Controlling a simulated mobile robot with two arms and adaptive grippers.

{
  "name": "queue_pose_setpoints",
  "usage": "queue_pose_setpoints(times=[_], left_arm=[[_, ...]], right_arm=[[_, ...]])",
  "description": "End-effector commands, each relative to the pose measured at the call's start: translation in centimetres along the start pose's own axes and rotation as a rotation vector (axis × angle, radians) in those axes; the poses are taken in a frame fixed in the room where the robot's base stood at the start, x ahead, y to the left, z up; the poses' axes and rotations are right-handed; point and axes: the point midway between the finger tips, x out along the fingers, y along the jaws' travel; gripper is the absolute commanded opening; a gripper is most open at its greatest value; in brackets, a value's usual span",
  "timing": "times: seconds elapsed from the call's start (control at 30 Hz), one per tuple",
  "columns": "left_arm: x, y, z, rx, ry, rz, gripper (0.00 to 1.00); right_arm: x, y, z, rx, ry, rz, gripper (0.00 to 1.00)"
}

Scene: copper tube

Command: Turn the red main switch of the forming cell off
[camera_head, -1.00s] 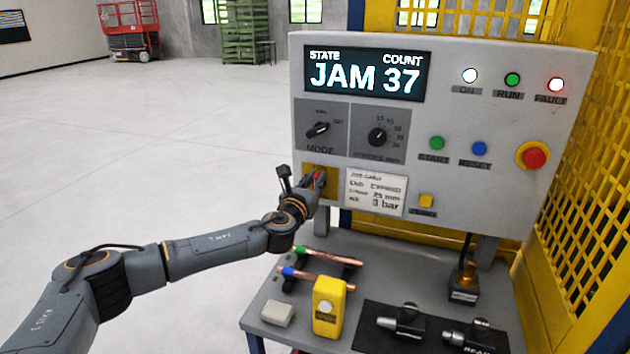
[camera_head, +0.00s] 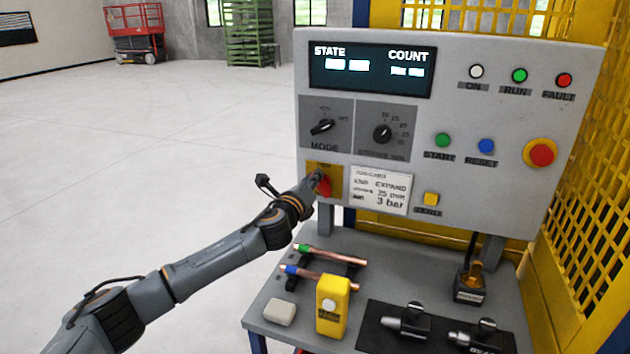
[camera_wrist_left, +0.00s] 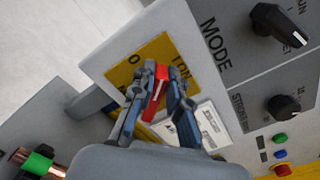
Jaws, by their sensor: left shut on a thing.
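The red main switch (camera_head: 325,188) sits on a yellow plate (camera_head: 312,190) at the lower left of the forming cell's grey panel. In the left wrist view the red handle (camera_wrist_left: 157,88) lies between my two fingers, and the plate (camera_wrist_left: 150,55) shows the marks 0 and ON. My left gripper (camera_head: 318,180) is shut on the handle; it also shows in the left wrist view (camera_wrist_left: 160,80). The fingers partly hide the handle. The display (camera_head: 370,72) shows only dash-like bars, and the ON, RUN and FAULT lamps (camera_head: 519,76) look unlit. My right gripper is not in view.
Below the panel, a grey bench (camera_head: 365,265) holds copper tubes (camera_head: 330,256), a yellow device (camera_head: 331,305), a pale block (camera_head: 279,312) and tools on a black mat (camera_head: 375,340). The MODE knob (camera_head: 322,127) is just above the switch. Open floor lies left.

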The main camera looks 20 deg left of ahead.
Motion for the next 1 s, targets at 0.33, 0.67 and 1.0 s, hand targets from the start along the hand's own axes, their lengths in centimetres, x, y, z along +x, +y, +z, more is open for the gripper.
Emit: queue_pose_setpoints(times=[0.33, 0.67, 1.0], left_arm=[[0.0, 1.1, -0.3, -0.331, 0.001, 0.002, 0.00], [0.0, 1.8, -0.7, -0.624, 0.000, 0.003, 0.00], [0.0, 2.2, -1.0, -0.823, 0.000, 0.004, 0.00]], right_arm=[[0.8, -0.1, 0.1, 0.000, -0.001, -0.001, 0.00], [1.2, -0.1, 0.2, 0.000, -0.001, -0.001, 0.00], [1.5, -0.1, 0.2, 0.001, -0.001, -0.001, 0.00]])
